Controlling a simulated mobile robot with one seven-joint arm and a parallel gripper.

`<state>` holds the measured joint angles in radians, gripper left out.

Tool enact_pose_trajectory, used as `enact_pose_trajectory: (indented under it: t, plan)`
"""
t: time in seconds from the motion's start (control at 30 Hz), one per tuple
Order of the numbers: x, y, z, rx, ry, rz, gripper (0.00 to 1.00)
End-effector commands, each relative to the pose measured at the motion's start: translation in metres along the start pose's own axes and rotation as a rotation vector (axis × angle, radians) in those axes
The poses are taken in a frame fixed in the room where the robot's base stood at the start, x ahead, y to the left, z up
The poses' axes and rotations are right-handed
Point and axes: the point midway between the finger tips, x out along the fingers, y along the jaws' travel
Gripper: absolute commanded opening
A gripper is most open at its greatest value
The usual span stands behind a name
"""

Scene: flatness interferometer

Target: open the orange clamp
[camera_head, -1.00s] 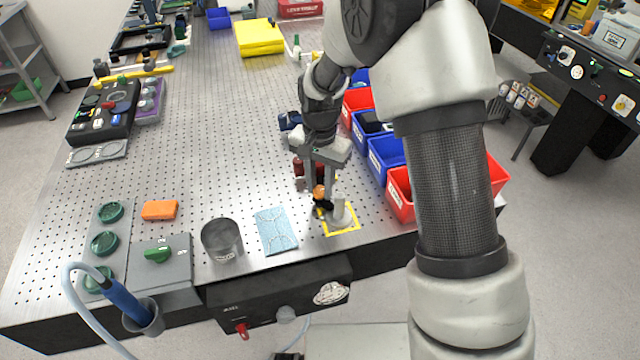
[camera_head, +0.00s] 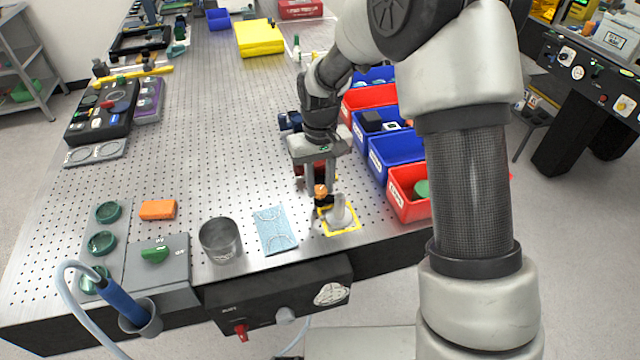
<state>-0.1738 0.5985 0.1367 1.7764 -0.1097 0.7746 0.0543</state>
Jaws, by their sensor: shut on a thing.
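The orange clamp (camera_head: 320,191) shows as a small orange knob with dark parts below it, at the yellow-outlined square on the table's front right. A light grey rounded piece (camera_head: 340,214) stands just right of it, inside the outline. My gripper (camera_head: 320,187) points down from above, its two fingers on either side of the orange part. It is shut on the orange clamp. The fingertips partly cover the clamp, and I cannot tell whether the clamp is open or closed.
Red and blue bins (camera_head: 393,158) line the table's right edge beside my arm. A light blue cloth (camera_head: 275,230), a grey metal cup (camera_head: 220,240) and an orange block (camera_head: 158,209) lie to the left. The perforated table (camera_head: 215,140) is clear in its middle.

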Motion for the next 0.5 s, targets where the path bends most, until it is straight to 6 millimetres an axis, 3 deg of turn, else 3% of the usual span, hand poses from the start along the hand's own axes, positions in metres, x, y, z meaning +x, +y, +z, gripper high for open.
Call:
enact_pose_trajectory:
  t: [0.5]
  plan:
    - [-0.0017,0.0004,-0.0008,-0.466,0.002,0.001,0.04]
